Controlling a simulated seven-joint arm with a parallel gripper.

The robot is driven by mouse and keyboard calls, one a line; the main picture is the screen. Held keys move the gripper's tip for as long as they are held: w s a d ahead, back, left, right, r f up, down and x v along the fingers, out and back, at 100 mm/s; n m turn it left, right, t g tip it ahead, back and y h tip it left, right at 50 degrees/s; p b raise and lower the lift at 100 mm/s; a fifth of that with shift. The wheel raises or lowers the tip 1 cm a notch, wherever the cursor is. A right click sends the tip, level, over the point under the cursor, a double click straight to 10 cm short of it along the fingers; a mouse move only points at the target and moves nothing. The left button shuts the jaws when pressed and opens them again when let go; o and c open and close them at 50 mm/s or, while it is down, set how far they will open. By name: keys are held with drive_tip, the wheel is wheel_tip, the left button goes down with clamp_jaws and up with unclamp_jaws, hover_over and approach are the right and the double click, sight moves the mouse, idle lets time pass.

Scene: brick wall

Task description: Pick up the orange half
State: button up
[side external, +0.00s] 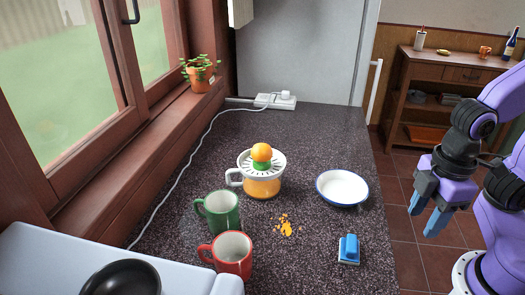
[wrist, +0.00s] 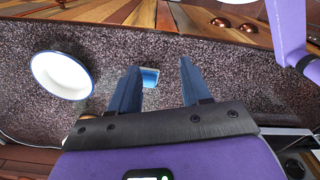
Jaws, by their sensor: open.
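The orange half (side external: 262,152) sits dome up on top of the citrus juicer (side external: 262,186), which has a white strainer top, an orange jug and a handle on its left. My gripper (side external: 424,217) is to the right of the counter edge, well apart from the juicer. It is open and empty. In the wrist view its two blue fingers (wrist: 158,80) point toward the counter, with a blue sponge-like block (wrist: 150,76) seen between them from a distance. The orange half cannot be made out in the wrist view.
A white bowl with a blue rim (side external: 342,188) stands right of the juicer; it also shows in the wrist view (wrist: 62,76). A green mug (side external: 222,212), a red mug (side external: 231,256) and orange bits (side external: 287,226) are nearer the front. A white cord (side external: 190,155) runs along the window side.

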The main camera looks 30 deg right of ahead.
drive_tip(key=o, duration=0.6)
drive_tip(key=shift+a, duration=0.15)
